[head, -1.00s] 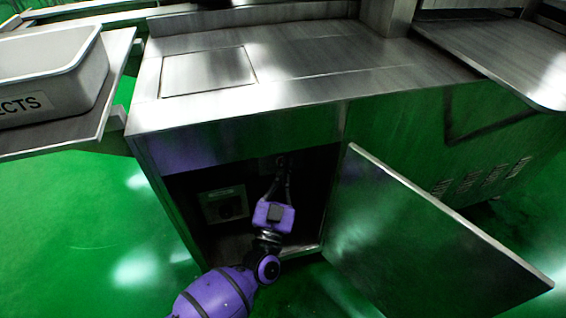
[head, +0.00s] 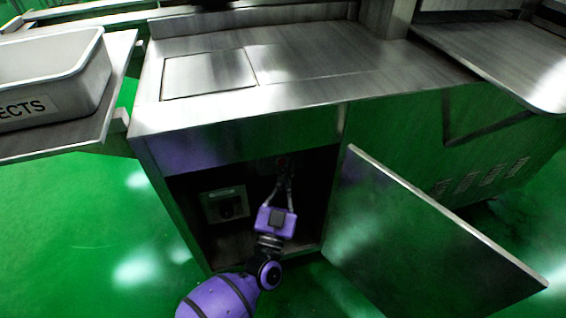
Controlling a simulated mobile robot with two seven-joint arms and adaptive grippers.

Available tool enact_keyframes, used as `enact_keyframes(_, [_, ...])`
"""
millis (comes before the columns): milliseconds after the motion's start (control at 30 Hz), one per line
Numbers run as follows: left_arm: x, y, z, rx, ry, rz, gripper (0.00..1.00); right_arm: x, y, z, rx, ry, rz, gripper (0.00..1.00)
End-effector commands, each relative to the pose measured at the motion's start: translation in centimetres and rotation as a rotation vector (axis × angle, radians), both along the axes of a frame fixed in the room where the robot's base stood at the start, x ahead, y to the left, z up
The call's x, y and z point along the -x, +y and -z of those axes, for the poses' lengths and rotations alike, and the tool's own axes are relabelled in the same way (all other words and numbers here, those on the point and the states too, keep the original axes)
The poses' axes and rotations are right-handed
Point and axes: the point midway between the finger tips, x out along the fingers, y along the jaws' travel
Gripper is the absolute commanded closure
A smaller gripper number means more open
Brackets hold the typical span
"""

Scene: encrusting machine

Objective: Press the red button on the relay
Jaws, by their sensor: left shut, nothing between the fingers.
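The relay's red button (head: 282,162) shows as a small dim red spot at the upper back of the open cabinet (head: 235,150). My left gripper (head: 286,179) reaches into the cabinet opening, pointing up and away. Its fingers are shut and empty, with the tips just below the red button in the picture. I cannot tell whether the tips touch it. The relay body around the button is dark and hard to make out. My right gripper is not in view.
The cabinet door (head: 420,235) stands open to the right of my left arm. A grey box with a dark knob (head: 226,204) is inside the cabinet on the left. A white labelled bin (head: 55,75) sits on a shelf at upper left. The steel top is clear.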

Motion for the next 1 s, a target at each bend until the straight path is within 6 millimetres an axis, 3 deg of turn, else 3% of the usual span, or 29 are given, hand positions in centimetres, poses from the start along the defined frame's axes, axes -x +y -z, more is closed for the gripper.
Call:
enact_keyframes(600, [4.6, -1.5, -0.1, 0.000, 0.000, 0.000, 1.00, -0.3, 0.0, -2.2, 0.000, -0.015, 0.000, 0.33])
enact_keyframes(1000, [4.8, -1.6, 0.0, 0.000, 0.000, 0.000, 1.00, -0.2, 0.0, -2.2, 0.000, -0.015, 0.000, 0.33])
